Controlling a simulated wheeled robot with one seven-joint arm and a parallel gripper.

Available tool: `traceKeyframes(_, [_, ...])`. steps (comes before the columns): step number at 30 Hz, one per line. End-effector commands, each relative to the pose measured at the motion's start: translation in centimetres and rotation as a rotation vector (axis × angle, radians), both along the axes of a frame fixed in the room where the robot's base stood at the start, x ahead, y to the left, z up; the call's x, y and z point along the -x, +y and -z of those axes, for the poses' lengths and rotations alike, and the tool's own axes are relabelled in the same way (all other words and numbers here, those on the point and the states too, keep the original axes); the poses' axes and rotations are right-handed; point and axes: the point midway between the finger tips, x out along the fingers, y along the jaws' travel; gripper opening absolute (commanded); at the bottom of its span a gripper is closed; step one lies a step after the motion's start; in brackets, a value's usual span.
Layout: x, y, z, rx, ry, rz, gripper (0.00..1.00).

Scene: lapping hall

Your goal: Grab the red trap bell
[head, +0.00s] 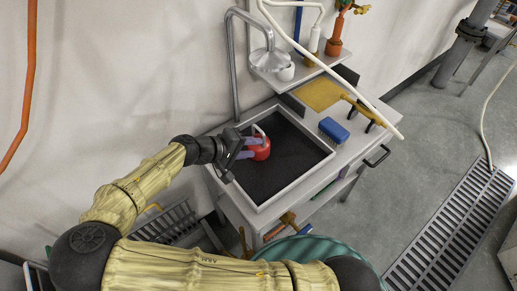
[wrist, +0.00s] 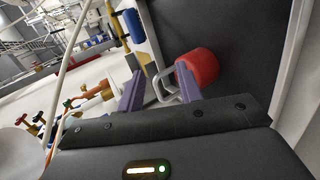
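The red trap bell (head: 261,152) is in the dark-floored sink basin (head: 283,165), near its upper left side. It has a pale loop handle. In the wrist view the red bell (wrist: 200,67) lies just beyond my right-hand finger. Its handle (wrist: 160,92) reaches into the gap between my fingers. My gripper (head: 249,148) is at the bell's left side in the head view. In the wrist view my gripper's purple fingers (wrist: 160,73) stand well apart, with no grip on the handle. Whether one finger touches the handle or bell is unclear.
A grey overhead spray pipe (head: 236,70) rises behind the basin. A blue brush (head: 333,130) and a yellow board (head: 318,94) lie on the counter to the right. A white hose (head: 330,70) crosses above. The basin's raised rim surrounds the bell; its right side is clear.

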Motion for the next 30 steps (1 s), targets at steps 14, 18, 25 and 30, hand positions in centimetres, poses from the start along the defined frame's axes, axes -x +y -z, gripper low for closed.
traceKeyframes(14, [0.6,8.4,-3.4,0.125,-0.196,-0.2,0.36])
traceKeyframes(18, [0.6,8.3,-3.4,0.125,-0.195,-0.2,0.36])
traceKeyframes(25, [-0.7,6.7,-2.7,0.127,-0.194,-0.194,0.36])
traceKeyframes(30, [-2.6,4.5,-1.8,0.128,-0.194,-0.195,0.36])
